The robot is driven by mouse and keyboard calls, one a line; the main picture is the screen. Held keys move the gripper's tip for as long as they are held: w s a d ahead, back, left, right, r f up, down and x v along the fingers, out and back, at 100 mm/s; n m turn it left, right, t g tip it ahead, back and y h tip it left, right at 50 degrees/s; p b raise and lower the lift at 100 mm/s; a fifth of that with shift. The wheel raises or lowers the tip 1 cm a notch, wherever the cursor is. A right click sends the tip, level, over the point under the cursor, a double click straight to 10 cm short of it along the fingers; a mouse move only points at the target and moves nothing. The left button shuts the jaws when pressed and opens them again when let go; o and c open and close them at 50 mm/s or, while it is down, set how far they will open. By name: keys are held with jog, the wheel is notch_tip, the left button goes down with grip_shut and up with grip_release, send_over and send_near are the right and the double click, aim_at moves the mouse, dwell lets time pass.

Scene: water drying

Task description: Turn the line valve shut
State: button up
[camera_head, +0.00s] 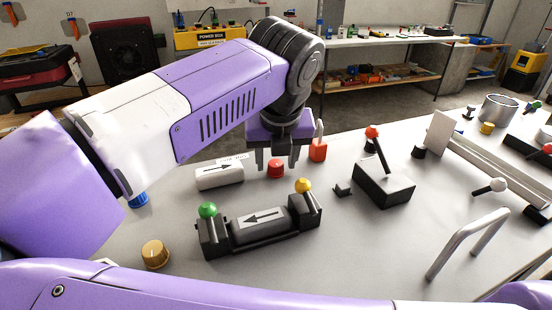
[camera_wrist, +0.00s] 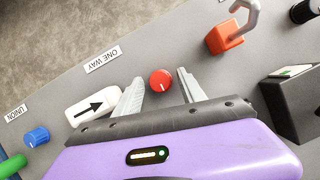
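A red round knob (camera_head: 276,170) with a white line on its top stands on the grey bench. In the wrist view the red knob (camera_wrist: 161,80) shows between my two fingertips, with a gap on both sides. No label marks it as the line valve. My gripper (camera_head: 277,163) points down over it, open and empty; in the wrist view my gripper (camera_wrist: 159,77) has its fingers spread. I cannot tell whether the fingertips reach down beside the knob. A white cylinder with a black arrow (camera_head: 219,175) lies to the left, by a "ONE WAY" label (camera_wrist: 103,59).
A red block with a grey hook (camera_head: 318,150) stands close right of my gripper. A black fixture with green and yellow balls (camera_head: 260,228) is in front. A black box with a red-tipped lever (camera_head: 384,184) is at right. A blue knob (camera_wrist: 37,137) is at left.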

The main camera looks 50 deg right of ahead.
dwell(0.3)
jog(key=p+v, duration=0.1)
jog(key=v, duration=0.6)
jog(key=shift+r, duration=0.35)
jog(key=shift+a, duration=0.15)
